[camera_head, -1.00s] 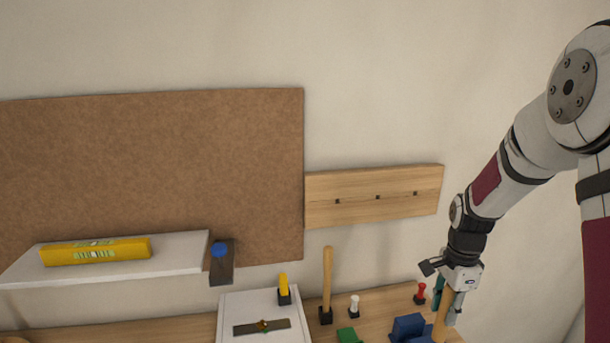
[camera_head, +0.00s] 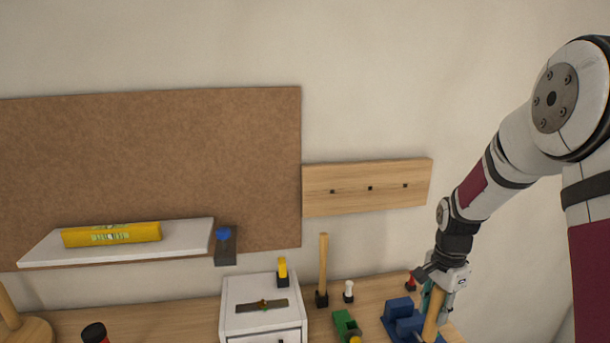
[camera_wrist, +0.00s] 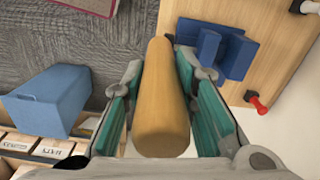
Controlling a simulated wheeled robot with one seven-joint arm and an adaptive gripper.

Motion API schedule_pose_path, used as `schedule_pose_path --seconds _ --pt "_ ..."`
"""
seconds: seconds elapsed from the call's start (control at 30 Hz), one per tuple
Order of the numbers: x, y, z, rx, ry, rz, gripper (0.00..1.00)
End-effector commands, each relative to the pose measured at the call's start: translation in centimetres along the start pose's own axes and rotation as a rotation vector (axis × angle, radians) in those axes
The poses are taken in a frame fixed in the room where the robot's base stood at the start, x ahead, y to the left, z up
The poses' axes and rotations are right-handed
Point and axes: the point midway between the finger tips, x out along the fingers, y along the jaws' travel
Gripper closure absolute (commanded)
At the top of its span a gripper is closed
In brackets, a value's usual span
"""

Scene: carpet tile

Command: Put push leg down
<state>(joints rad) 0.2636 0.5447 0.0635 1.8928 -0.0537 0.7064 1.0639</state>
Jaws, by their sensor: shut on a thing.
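A tan wooden cylinder, which I take to be the leg, (camera_head: 432,318) is held in my gripper (camera_head: 437,294) at the right of the head view. In the wrist view the cylinder (camera_wrist: 162,110) lies between the teal finger pads of my gripper (camera_wrist: 158,65), with its rounded end towards the camera. The pads press on both its sides. Its far end points towards the workbench (camera_head: 165,318); whether it touches anything there is hidden. A blue block-like fixture (camera_head: 402,318) is just left of the gripper, and it also shows in the wrist view (camera_wrist: 215,48).
A red-topped peg (camera_head: 410,280), a white peg (camera_head: 348,290) and an upright wooden rod (camera_head: 323,265) stand on the bench. A green piece (camera_head: 344,323) and a white cabinet (camera_head: 262,297) are further left. The wrist view shows a blue bin (camera_wrist: 45,100) and grey carpet (camera_wrist: 60,45).

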Motion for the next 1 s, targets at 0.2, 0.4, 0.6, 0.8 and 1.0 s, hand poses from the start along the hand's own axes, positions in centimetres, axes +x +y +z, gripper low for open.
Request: schedule_pose_path --seconds 0.2,0.4,0.6,0.8,1.0 --pt "1.1 -2.4 1.4 -0.261 0.0 0.001 1.0" --pt "2.7 -5.7 3.9 -0.662 0.0 0.002 1.0" --pt "4.1 -8.5 6.2 -1.027 0.0 -0.001 1.0" --pt "4.7 -9.8 7.5 -1.207 0.0 -0.002 1.0" --pt "4.7 -9.9 7.7 -1.237 0.001 -0.002 1.0"
